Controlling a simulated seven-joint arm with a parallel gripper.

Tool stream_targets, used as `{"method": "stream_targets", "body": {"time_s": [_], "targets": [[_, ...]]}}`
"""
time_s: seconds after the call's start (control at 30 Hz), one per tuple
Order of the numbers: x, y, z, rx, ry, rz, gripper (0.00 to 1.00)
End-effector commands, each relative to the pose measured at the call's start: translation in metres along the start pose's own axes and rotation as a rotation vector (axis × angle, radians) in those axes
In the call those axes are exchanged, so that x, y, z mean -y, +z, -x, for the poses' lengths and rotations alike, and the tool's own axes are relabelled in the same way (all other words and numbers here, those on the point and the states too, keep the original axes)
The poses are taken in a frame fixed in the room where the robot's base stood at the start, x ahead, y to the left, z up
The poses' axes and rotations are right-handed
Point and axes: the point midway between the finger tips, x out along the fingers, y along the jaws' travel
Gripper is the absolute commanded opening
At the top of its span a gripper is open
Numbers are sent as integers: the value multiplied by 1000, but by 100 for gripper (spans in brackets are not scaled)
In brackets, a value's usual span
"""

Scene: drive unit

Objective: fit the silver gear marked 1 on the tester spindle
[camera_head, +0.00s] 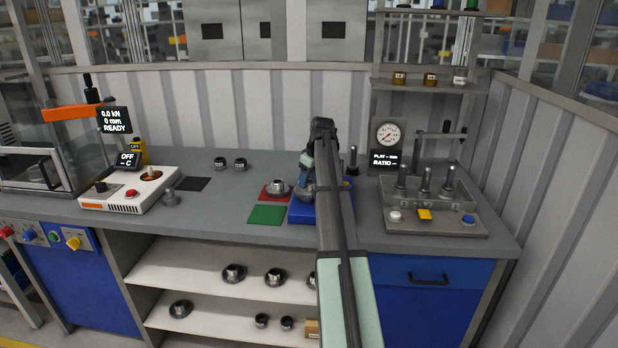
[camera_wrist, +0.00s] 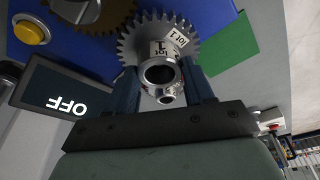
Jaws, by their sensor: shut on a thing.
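The silver gear marked 1 (camera_wrist: 134,47) is between my gripper's (camera_wrist: 163,88) two dark fingers in the wrist view. My gripper is shut on its hub, whose round bore faces the camera. White labels on it read "lot 1" and "1". In the head view my gripper (camera_head: 307,178) is low over a blue tray (camera_head: 304,213), and my arm hides part of it. The tester (camera_head: 436,213) stands to the right with several upright dark posts (camera_head: 425,180); I cannot tell which is the spindle. The gear is apart from the tester.
A bronze gear (camera_wrist: 92,14) is near the blue surface in the wrist view. A silver part (camera_head: 277,188) sits on a red mat left of my gripper, with a green mat (camera_head: 267,214) in front. A gauge (camera_head: 388,136) stands behind the tester. Two parts (camera_head: 230,163) stand farther left.

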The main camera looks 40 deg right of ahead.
Motion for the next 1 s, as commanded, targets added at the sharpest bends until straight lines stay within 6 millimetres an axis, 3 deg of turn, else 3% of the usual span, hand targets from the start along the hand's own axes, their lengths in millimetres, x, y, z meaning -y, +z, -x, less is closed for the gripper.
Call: {"method": "stream_targets", "body": {"time_s": [0.73,0.77,1.0], "targets": [[0,4,-15,-1,0,0,26],[0,4,-15,-1,0,0,53],[0,4,-15,0,0,0,76]]}}
